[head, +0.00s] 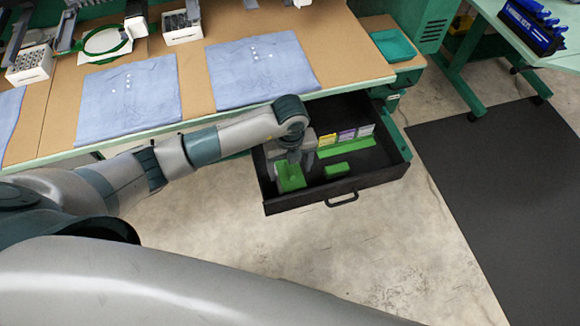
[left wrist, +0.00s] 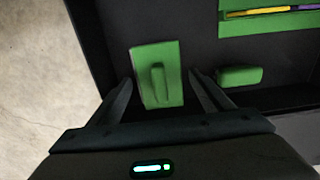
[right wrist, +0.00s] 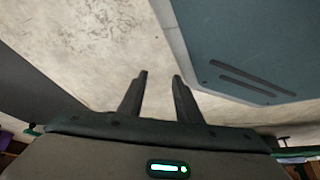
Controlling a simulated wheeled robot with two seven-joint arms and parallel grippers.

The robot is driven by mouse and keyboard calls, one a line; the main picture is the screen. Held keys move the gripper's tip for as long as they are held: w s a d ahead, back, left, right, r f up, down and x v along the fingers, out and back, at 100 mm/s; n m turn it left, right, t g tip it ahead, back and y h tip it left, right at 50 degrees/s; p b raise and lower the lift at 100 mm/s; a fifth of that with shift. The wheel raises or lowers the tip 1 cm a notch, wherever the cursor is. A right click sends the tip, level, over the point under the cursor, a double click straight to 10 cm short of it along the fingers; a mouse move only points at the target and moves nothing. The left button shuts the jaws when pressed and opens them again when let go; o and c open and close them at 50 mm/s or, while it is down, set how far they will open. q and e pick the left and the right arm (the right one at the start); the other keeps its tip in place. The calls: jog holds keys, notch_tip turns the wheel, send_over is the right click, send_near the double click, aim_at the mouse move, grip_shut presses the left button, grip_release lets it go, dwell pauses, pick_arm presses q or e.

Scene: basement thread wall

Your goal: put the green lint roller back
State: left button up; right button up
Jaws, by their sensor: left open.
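A flat green plate (head: 290,178) lies at the left end of the open drawer. In the left wrist view a rounded green bar (left wrist: 158,84) stands up from this plate; it looks like the green lint roller or its handle, but I cannot tell which. My left gripper (head: 294,160) is over the plate, pointing down. In the left wrist view its fingers (left wrist: 160,78) are apart, on either side of the plate, with nothing held. My right gripper (right wrist: 160,75) is open and empty above the floor.
The dark drawer (head: 380,175) also holds a small green block (head: 337,170) and a green rack (head: 350,149) with yellow, purple and grey pieces. Folded blue shirts (head: 262,70) lie on the table above. A dark mat (head: 500,190) covers floor at right.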

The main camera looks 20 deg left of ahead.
pick_arm(q)
jog(key=shift+r, duration=0.15)
pick_arm(e)
jog(key=shift+s, duration=0.1)
pick_arm(q)
jog(key=shift+r, duration=0.25)
notch_tip(320, 180, up, 12)
jog(key=b, duration=0.1)
jog(key=shift+f+b, duration=0.25)
jog(key=shift+b, duration=0.15)
pick_arm(e)
jog(key=w+a+r+t, duration=0.2)
jog(key=w, duration=0.4)
jog(key=shift+a+r+y, duration=0.15)
jog(key=shift+a+y, duration=0.15)
jog(key=shift+a, duration=0.1)
jog(key=shift+s, duration=0.2)
jog(key=shift+d, duration=0.25)
jog(key=shift+c, duration=0.3)
